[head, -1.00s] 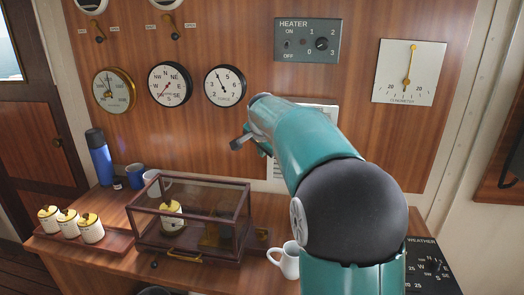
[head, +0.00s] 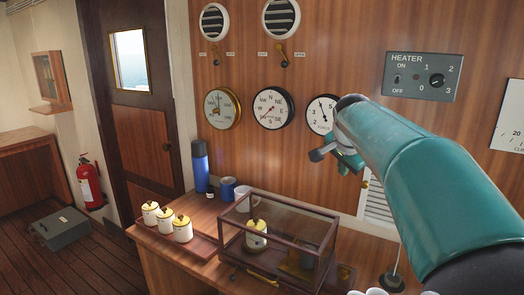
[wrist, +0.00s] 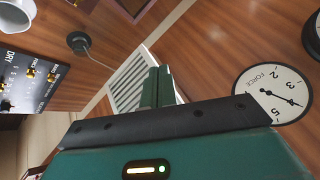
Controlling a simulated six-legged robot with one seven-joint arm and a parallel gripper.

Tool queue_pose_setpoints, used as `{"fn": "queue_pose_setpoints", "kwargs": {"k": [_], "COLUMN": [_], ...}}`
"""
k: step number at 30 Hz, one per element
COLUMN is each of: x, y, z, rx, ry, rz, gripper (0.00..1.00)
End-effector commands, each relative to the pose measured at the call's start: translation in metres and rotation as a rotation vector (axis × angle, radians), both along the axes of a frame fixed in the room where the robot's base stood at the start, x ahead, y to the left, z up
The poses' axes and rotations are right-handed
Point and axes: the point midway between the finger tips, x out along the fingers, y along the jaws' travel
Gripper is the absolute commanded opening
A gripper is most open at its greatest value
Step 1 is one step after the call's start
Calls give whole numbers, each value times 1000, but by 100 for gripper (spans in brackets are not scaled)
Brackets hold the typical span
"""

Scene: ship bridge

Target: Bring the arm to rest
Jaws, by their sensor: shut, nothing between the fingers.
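My teal arm reaches in from the right in the head view and ends in front of the wood panel. My gripper (head: 342,160) is raised above the glass case, near the force dial (head: 322,115), and points away from me. In the wrist view my gripper (wrist: 157,85) shows its green fingers together with nothing between them. Behind them are a white louvred vent (wrist: 130,82) and the wood panel. The part of the panel behind my arm is hidden in the head view.
Below stands a glass case (head: 290,222) with a yellow-lidded jar (head: 256,238) inside. Left of it are several lidded jars on a tray (head: 200,248), a blue flask (head: 200,165) and mugs.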

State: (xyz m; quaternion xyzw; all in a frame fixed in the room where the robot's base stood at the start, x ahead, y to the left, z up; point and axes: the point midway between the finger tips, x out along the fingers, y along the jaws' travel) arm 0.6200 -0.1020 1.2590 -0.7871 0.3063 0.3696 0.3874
Motion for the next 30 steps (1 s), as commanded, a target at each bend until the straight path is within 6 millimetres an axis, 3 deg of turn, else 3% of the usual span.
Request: {"fn": "queue_pose_setpoints", "kwargs": {"k": [5,11,21,25,30], "x": [-71,-153,-285,-317,-331], "y": [28,56,93,99,102], "z": [-5,-30,-108,-136,-150], "rx": [-67,-153,-304,-347,-367], "ry": [47,96,162,175,184], "rz": [190,425,813,917,968], "gripper": [0,0,0,0,0]}}
